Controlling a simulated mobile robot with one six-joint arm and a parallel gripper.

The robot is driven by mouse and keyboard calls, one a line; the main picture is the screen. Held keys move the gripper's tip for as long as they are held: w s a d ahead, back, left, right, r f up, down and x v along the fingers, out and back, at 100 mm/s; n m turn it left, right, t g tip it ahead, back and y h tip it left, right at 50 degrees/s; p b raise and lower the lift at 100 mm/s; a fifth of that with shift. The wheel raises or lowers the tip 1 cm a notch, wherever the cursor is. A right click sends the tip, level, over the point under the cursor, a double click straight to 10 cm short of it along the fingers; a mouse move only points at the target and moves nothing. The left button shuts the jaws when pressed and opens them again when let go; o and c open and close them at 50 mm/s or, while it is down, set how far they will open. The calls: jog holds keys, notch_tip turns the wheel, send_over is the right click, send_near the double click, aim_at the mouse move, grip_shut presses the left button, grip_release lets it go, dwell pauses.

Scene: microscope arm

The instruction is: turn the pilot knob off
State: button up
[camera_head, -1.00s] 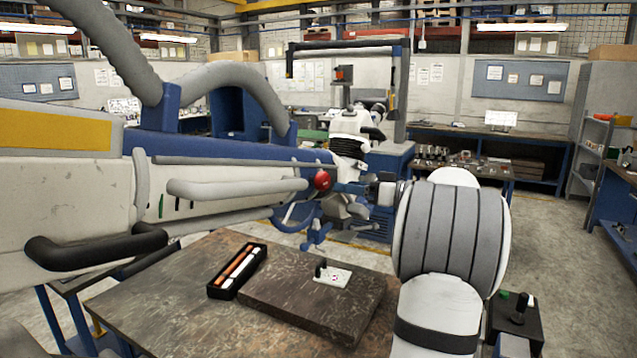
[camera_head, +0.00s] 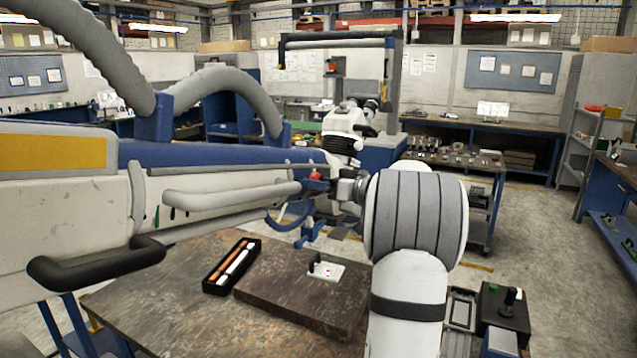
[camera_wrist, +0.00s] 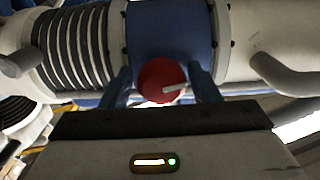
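The red knob (camera_wrist: 161,80) has a grey pointer bar and sits on a blue band of the large microscope arm (camera_wrist: 158,30). The bar points right and slightly up in the wrist view. My gripper (camera_wrist: 161,88) is open, with one dark finger on each side of the knob and a visible gap on both sides. In the head view the knob (camera_head: 315,175) shows small and partly hidden on the blue and white arm (camera_head: 225,160). There, my gripper (camera_head: 335,188) is close beside it and its fingers are hard to make out.
A pale handle bar (camera_head: 235,192) and a black grip (camera_head: 95,268) stick out from the arm. Below is a worn table (camera_head: 165,290) with a tray of rods (camera_head: 232,265) and a dark slab (camera_head: 300,295). A ribbed pale sleeve (camera_wrist: 80,45) lies left of the knob.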

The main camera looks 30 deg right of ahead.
jog(key=shift+r, duration=0.1)
jog(key=c, duration=0.7)
jog(key=shift+f+m+b, duration=0.2)
jog(key=shift+m+b, duration=0.1)
jog(key=shift+b, duration=0.2)
jog(key=shift+f+m+b, duration=0.1)
jog(key=shift+m+b, duration=0.8)
jog(key=shift+b, duration=0.3)
jog(key=m+b, duration=0.2)
jog(key=m, duration=0.1)
jog(key=shift+m, duration=0.3)
jog(key=m+b, duration=0.1)
jog(key=m, duration=1)
jog(key=shift+r, duration=0.2)
jog(key=shift+p, duration=0.3)
